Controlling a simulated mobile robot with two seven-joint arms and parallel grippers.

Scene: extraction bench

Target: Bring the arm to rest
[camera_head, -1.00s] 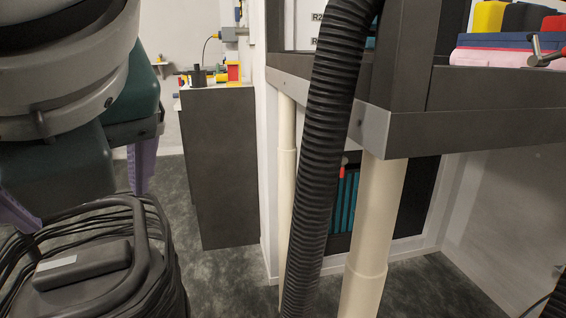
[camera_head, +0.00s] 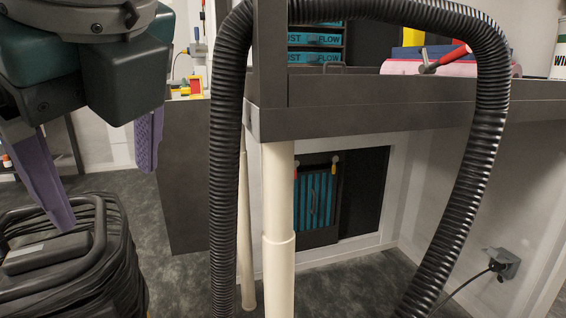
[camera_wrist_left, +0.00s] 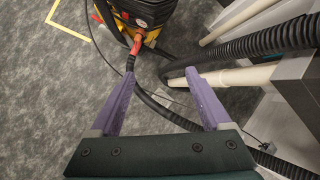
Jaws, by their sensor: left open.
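My left gripper (camera_head: 100,170) comes in from the upper left in the head view. Its two purple fingers are spread wide with nothing between them, and they point down. It hangs above and beside the black machine wrapped in cable (camera_head: 65,265) at the lower left. In the left wrist view the open fingers (camera_wrist_left: 160,100) show again, with floor and a black hose between and beyond them. My right gripper is not in view.
A black ribbed hose (camera_head: 228,150) arches in front of the grey bench (camera_head: 380,105), to the right of the gripper. Cream bench legs (camera_head: 279,220) stand behind it. A dark cabinet (camera_head: 190,180) stands behind the gripper. A machine with a red hose fitting (camera_wrist_left: 138,42) stands on the floor.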

